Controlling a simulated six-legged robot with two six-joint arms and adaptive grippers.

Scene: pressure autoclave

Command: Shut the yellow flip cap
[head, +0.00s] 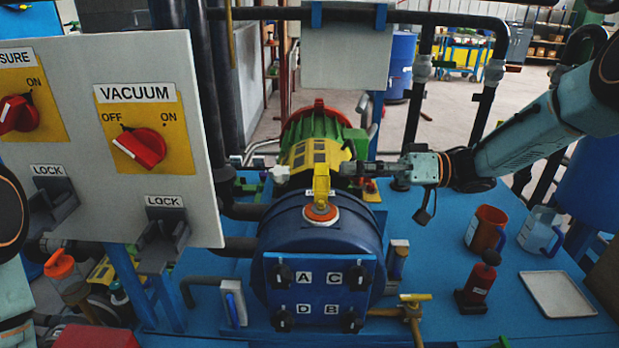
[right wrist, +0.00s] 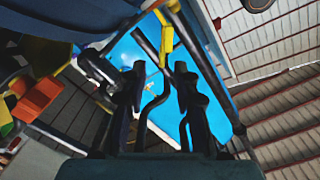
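The yellow flip cap (head: 321,187) stands upright, swung open, above an orange and white round port (head: 321,214) on top of the blue vessel (head: 283,228). My right gripper (head: 350,169) comes in from the right at the height of the cap's upper part, close beside it. In the right wrist view its two dark fingers (right wrist: 159,76) are apart with nothing between them. A yellow part, apparently the cap (right wrist: 165,36), lies just beyond the fingertips. I cannot tell whether they touch. My left gripper is not in view; only part of that arm shows at the left edge.
A grey panel (head: 100,67) with red switches stands at the left. Behind the cap is a green and yellow motor (head: 311,140). A knob plate (head: 319,292) is on the vessel's front.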

